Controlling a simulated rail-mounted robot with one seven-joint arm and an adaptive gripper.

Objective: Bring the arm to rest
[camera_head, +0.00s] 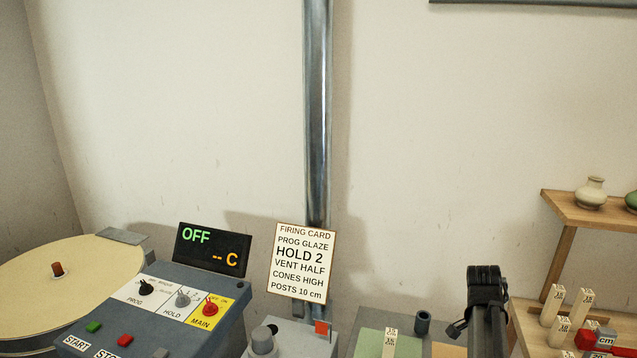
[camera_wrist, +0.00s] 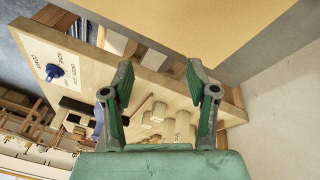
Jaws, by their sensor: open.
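My gripper (camera_wrist: 159,76) is open in the wrist view. Its two dark fingers with green pads stand apart, and nothing is held between them. Beyond the fingers is a pale wooden board (camera_wrist: 82,52) with a blue knob (camera_wrist: 54,72) and printed labels. Several pale wooden pieces (camera_wrist: 158,112) lie behind and below the finger gap, partly hidden by the gripper. I cannot make out the gripper's fingers in the head view.
In the head view, a grey control box (camera_head: 218,322) with knobs stands beside a round cream lid (camera_head: 60,275). Its display (camera_head: 212,249) reads OFF. A firing card (camera_head: 301,262) is behind. A wooden shelf (camera_head: 575,212) with vases is right. The upper wall area is clear.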

